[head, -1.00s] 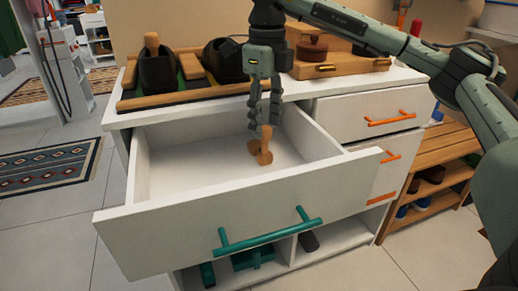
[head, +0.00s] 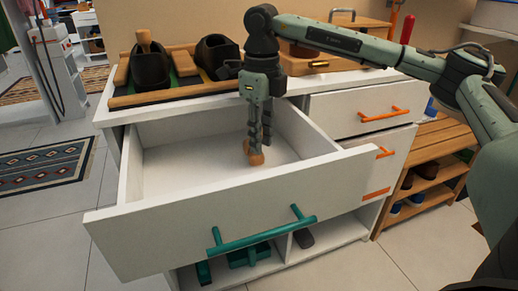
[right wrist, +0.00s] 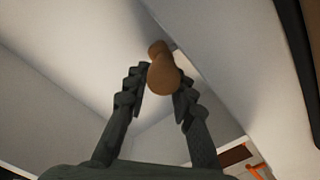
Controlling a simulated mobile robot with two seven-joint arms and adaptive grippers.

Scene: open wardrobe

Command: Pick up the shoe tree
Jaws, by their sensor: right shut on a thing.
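The shoe tree (head: 254,157) is a small brown wooden piece with rounded ends, low inside the open white drawer (head: 185,237). My right gripper (head: 259,143) points down into the drawer and is shut on the shoe tree. In the right wrist view, the shoe tree (right wrist: 162,72) sits between the two fingertips of the right gripper (right wrist: 160,88). The fingers hide part of it in the head view, and I cannot tell whether it touches the drawer floor. My left gripper is not in view.
Black shoes (head: 150,70) stand in a wooden tray (head: 180,94) on the dresser top, with a wooden box (head: 318,66) to the right. The drawer walls surround the right gripper. A wooden shoe rack (head: 428,168) stands at the right. Open floor lies at the left.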

